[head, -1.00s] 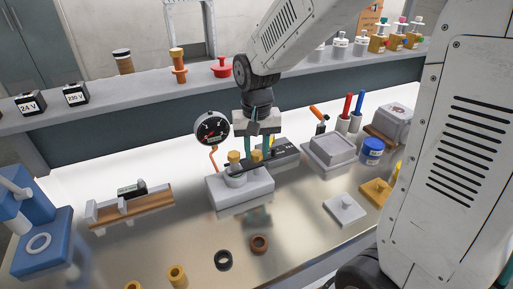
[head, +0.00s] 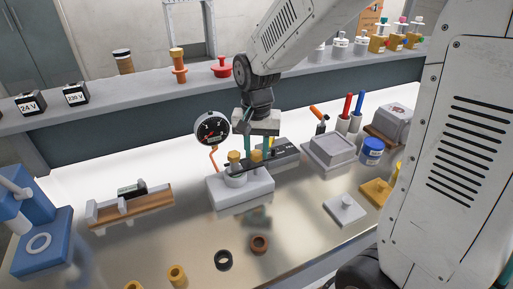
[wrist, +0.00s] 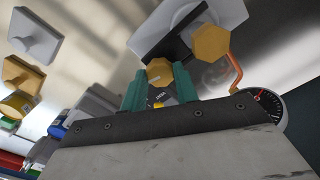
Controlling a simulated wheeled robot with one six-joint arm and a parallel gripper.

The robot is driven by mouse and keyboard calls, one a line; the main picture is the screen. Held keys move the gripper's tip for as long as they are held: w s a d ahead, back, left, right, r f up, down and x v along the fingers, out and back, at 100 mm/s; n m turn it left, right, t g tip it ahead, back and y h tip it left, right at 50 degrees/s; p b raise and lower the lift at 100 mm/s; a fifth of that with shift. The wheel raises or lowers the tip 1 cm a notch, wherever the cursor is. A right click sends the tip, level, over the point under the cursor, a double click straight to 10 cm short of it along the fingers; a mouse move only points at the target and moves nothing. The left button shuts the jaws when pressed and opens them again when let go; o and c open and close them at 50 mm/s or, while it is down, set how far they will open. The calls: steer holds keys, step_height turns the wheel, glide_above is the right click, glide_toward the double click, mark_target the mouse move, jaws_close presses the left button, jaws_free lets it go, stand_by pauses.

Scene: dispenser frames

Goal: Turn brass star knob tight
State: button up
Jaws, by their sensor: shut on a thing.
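The brass star knob (wrist: 159,70) sits between the teal fingertips of my gripper (wrist: 159,83) in the wrist view, and the fingers are shut on it. In the head view the same knob (head: 257,155) is partly hidden by a finger, above the right part of a light grey block (head: 252,192). My gripper points down over the block. A second brass knob (head: 234,156) stands just left of it, over a pale round part, and is untouched. It also shows in the wrist view (wrist: 210,43). A dark bar (wrist: 186,40) runs under the knobs.
A round gauge (head: 212,129) on an orange tube stands close behind the block. A dark flat device (head: 279,153) and a grey lidded box (head: 329,150) are to the right. Dark (head: 223,260) and brown (head: 259,243) rings lie in front.

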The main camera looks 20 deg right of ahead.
mark_target(257, 153)
steer(key=o, duration=1)
step_height(257, 153, up, 8)
steer(key=shift+f, duration=0.1)
steer(key=s+d+r+n, duration=0.1)
steer(key=s+n, duration=0.1)
steer(key=s, duration=0.5)
steer(key=s+d+r+n+t, duration=0.1)
steer(key=s+n, duration=0.1)
steer(key=s, duration=0.5)
steer(key=s+d+r+n, duration=0.1)
steer(key=s+n, duration=0.1)
steer(key=s, duration=0.6)
steer(key=shift+d, duration=0.1)
